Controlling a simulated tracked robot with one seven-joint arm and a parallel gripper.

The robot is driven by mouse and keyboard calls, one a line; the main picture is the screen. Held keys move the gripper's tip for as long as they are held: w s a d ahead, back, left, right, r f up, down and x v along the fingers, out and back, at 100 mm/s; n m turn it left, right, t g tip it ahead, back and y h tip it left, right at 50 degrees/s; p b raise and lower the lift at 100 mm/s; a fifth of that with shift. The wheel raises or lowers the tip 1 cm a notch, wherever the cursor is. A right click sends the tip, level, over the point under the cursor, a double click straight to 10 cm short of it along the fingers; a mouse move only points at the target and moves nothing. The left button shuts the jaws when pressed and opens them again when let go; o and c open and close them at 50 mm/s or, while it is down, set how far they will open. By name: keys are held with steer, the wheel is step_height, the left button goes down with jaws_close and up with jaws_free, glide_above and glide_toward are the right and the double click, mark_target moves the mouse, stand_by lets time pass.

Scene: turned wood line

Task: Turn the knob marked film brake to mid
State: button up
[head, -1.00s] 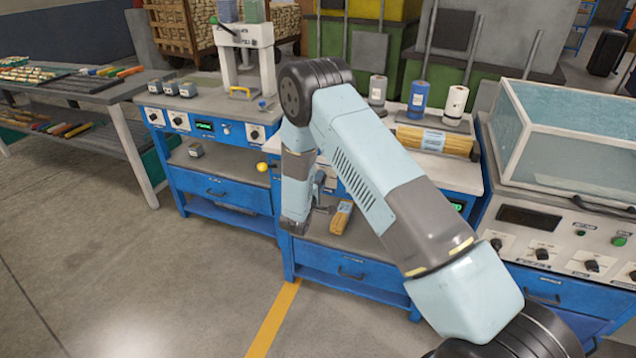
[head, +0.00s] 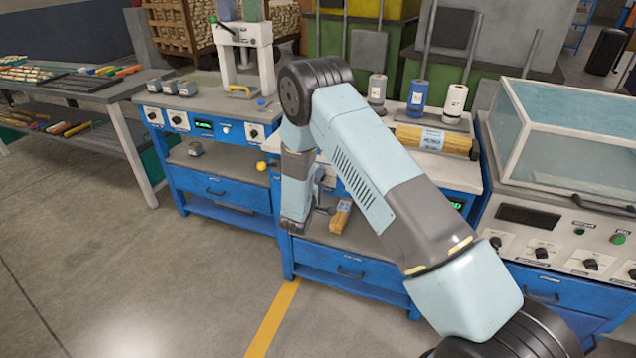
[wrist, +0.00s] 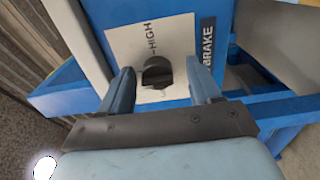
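In the wrist view a black knob (wrist: 157,72) sits on a white plate (wrist: 122,42) on a blue panel. The plate reads HIGH above the knob, and a dark strip (wrist: 207,52) beside it reads BRAKE. The lettering below the knob is too small to read, and I cannot tell the knob's exact setting. My gripper (wrist: 159,76) is open, with one finger on each side of the knob and visible gaps between.
In the head view a blue workbench (head: 345,262) carries a wrapped wood bundle (head: 341,216) on its lower shelf and another bundle (head: 408,136) on top. A clear-lidded machine (head: 575,135) stands to the right. A press (head: 247,50) stands at the back left. Floor is free at front left.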

steer(key=v, duration=1.3)
steer(key=shift+s, duration=0.35)
steer(key=shift+a, duration=0.1)
steer(key=shift+r, duration=0.1)
